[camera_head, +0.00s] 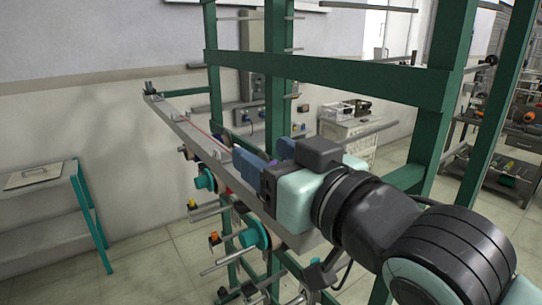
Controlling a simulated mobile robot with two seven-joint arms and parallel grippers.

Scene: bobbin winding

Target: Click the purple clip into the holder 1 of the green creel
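The green creel (335,77) is a tall frame of dark green posts and bars with many thin grey rods. My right gripper (240,163) reaches in from the lower right, with blue fingers beside the long grey rail (187,130) of the creel. The fingers are seen from behind, so the gap between them and anything held there is hidden. Holder 1 cannot be told apart from the other parts along the rail. My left gripper is not in view.
Teal bobbins (205,181) sit on rods below the rail, close to my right gripper. A teal-legged table (48,190) stands at the left by the wall. A tool bench (503,170) stands at the far right. The floor at lower left is clear.

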